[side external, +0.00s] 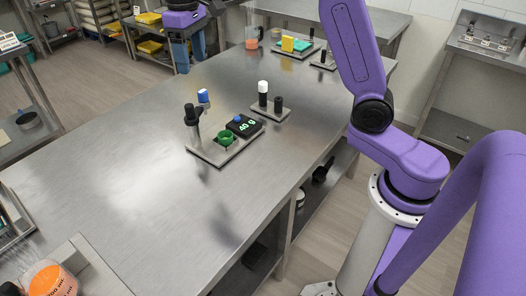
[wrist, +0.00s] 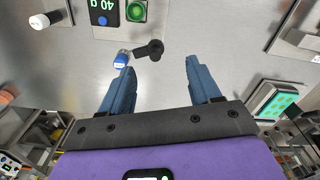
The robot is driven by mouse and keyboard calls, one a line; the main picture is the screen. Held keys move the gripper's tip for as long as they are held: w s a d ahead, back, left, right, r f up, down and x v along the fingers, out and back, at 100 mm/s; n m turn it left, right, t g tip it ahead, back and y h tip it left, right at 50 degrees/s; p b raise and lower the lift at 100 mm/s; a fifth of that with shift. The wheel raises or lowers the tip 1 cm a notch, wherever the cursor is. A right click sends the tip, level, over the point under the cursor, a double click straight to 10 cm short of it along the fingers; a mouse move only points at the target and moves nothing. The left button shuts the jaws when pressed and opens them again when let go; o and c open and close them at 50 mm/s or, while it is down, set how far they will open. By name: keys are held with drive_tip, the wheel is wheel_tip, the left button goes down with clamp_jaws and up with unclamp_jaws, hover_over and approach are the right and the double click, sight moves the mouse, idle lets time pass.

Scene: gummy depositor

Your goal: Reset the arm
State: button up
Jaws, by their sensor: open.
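My gripper (side external: 189,52) hangs over the far left edge of the steel table, fingers pointing down. In the wrist view its blue fingers (wrist: 160,65) are spread apart with nothing between them. The depositor's base plate (side external: 213,157) stands mid-table, well apart from my gripper.
A small stand with a white-capped black cylinder (side external: 263,93) is beside the depositor. At the far end are a beaker with orange contents (side external: 252,42) and a tray with a yellow block (side external: 294,44). An orange-filled beaker (side external: 50,280) is front left.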

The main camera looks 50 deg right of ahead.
drive_tip(key=s+a+f+n, duration=0.1)
drive_tip(key=s+f+n, duration=0.2)
drive_tip(key=s, duration=1)
drive_tip(key=s+f+n, duration=0.3)
drive_tip(key=s, duration=0.9)
drive_tip(key=s+d+f+n, duration=0.3)
drive_tip(key=s+d+f, duration=0.1)
drive_tip(key=s, duration=0.6)
drive_tip(key=shift+d+f, duration=0.2)
drive_tip(key=shift+d, duration=0.35)
